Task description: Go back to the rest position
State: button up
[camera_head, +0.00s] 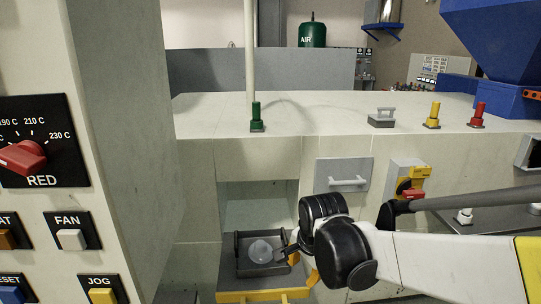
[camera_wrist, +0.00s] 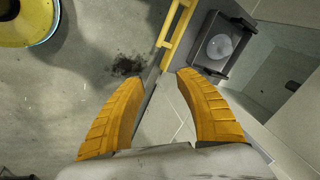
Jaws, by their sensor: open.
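My gripper (camera_wrist: 160,82) shows in the wrist view with its two yellow fingers spread apart and nothing between them. In the head view my gripper (camera_head: 303,267) is partly hidden behind my black wrist joints, low in front of the machine. A dark grey tray (camera_head: 243,240) with a round pale thing (camera_head: 261,251) in it sits in the open recess just left of my gripper. In the wrist view the tray (camera_wrist: 207,63) with the pale thing (camera_wrist: 219,46) lies beyond the right fingertip, apart from it.
A yellow rail (camera_head: 262,295) runs along the recess front. The pale machine (camera_head: 330,110) carries a green knob (camera_head: 256,117), yellow knob (camera_head: 432,116) and red knob (camera_head: 477,115). A control panel (camera_head: 60,190) stands close at left. A yellow round object (camera_wrist: 28,20) stands on the floor.

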jog(key=s+d+r+n+t, duration=0.1)
jog(key=s+d+r+n, duration=0.1)
jog(key=s+d+n, duration=0.3)
jog(key=s+d+r+n+t, duration=0.2)
jog(key=s+d+n, duration=0.3)
jog(key=s, duration=0.7)
jog(key=shift+s+d+r+h, duration=0.2)
jog(key=shift+d+r+h, duration=0.1)
jog(key=shift+d+r, duration=0.25)
